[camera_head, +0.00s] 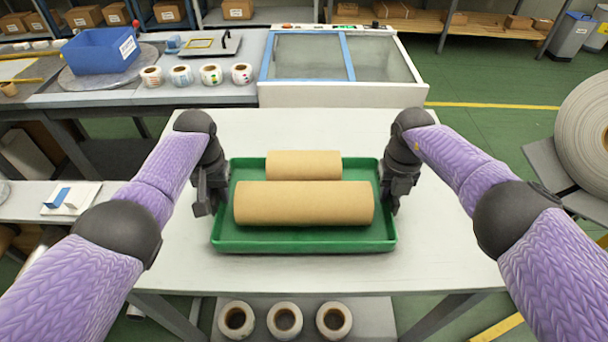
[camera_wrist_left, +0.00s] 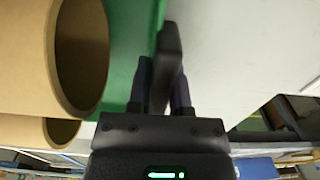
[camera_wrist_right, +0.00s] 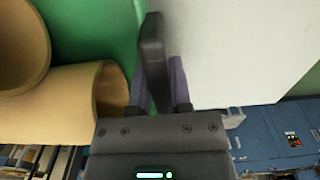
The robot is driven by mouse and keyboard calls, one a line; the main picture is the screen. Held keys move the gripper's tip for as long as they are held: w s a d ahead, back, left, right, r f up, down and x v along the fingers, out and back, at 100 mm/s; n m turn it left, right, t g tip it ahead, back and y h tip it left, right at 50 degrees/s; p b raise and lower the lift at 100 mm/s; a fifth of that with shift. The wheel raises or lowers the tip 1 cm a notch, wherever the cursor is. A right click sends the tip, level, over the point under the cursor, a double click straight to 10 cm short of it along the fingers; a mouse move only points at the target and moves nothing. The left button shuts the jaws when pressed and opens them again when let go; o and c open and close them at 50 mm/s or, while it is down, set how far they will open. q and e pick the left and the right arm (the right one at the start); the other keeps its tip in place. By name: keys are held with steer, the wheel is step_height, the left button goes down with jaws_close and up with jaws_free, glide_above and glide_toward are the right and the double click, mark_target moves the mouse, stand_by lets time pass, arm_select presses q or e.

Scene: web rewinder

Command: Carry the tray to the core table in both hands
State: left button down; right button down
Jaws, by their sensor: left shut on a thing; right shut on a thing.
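The green tray (camera_head: 305,239) is at the middle of the white table in the head view, with two brown cardboard cores lying across it. The larger core (camera_head: 304,203) lies in front of the smaller core (camera_head: 303,165). My left gripper (camera_head: 208,200) is shut on the tray's left wall, and my right gripper (camera_head: 391,197) is shut on its right wall. The tray's green wall shows beside the fingers in the left wrist view (camera_wrist_left: 122,60) and the right wrist view (camera_wrist_right: 105,30). I cannot tell whether the tray touches the tabletop.
The white table (camera_head: 440,250) has bare room around the tray. Several label rolls (camera_head: 211,74) and a blue bin (camera_head: 101,51) stand on the bench behind. A glass-topped machine (camera_head: 340,75) is at the back. A large paper roll (camera_head: 588,130) is at the right.

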arm_select(q)
steer(key=shift+f, duration=0.6)
arm_select(e)
steer(key=shift+a+f, duration=0.1)
steer(key=shift+f, duration=0.5)
arm_select(q)
steer(key=c, duration=0.5)
jaws_free()
steer(key=shift+c, duration=0.2)
arm_select(e)
steer(key=c, duration=0.5)
jaws_free()
steer(key=shift+c, duration=0.2)
arm_select(q)
step_height(320, 180, up, 12)
steer(key=shift+w+f, duration=0.1)
steer(key=shift+f, duration=0.15)
steer(key=shift+r, duration=0.2)
arm_select(e)
steer(key=shift+r, duration=0.15)
step_height(320, 180, up, 12)
steer(key=shift+w+f, duration=0.1)
steer(key=shift+f, duration=0.05)
